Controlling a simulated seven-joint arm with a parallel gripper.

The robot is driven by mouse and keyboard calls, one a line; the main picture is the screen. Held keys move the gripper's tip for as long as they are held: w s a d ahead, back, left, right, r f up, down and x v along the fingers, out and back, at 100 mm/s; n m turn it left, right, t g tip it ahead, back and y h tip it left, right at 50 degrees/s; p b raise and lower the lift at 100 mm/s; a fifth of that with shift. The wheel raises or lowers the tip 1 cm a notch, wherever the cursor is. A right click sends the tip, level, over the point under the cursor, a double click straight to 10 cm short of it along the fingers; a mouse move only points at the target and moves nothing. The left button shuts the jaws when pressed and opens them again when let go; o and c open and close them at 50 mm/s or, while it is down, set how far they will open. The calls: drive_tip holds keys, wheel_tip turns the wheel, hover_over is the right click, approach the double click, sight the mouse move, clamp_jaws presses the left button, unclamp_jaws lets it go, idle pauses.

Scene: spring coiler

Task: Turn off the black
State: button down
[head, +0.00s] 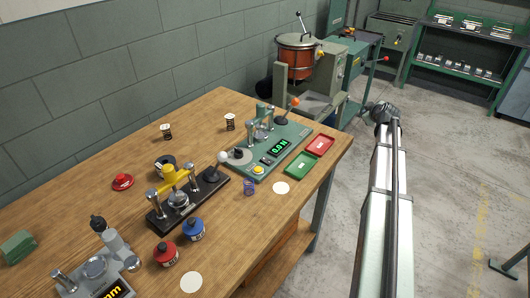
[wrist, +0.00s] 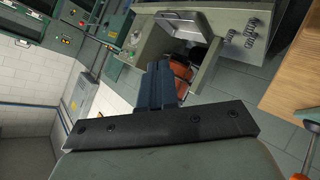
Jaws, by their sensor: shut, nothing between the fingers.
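Black parts show on the wooden table in the head view. A press with a black base (head: 157,218) and a yellow top (head: 176,178) stands near the middle, with a pale ball knob (head: 223,157) close to its right end. I cannot tell which black thing is meant. My gripper shows in the wrist view (wrist: 163,75), fingers together and empty, away from the tabletop. In the head view its fingers cannot be made out.
A machine with a red-orange drum (head: 296,57) stands behind. Floor right of the table (head: 455,170) is mostly clear.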

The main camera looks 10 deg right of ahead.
drive_tip(key=a+r+n+g+y, duration=0.1)
drive_tip(key=a+r+n, duration=0.15)
drive_tip(key=a, duration=0.35)
drive_tip(key=a+r+n+g+y, duration=0.1)
drive_tip(key=a+n, duration=0.2)
drive_tip(key=a, duration=0.3)
wheel_tip(320, 180, up, 8)
drive_tip(key=n+g+y, duration=0.1)
drive_tip(key=n+g, duration=0.8)
drive_tip(key=n, duration=0.7)
hover_over(264, 158)
drive_tip(key=s+d, duration=0.1)
drive_tip(key=s, duration=0.1)
drive_tip(key=shift+m, duration=0.25)
drive_tip(key=f, duration=0.4)
drive_tip(key=w+f, duration=0.1)
drive_tip(key=f, duration=0.8)
drive_tip(key=shift+w+a+f, duration=0.1)
drive_tip(key=shift+w+a, duration=0.15)
drive_tip(key=shift+a, duration=0.1)
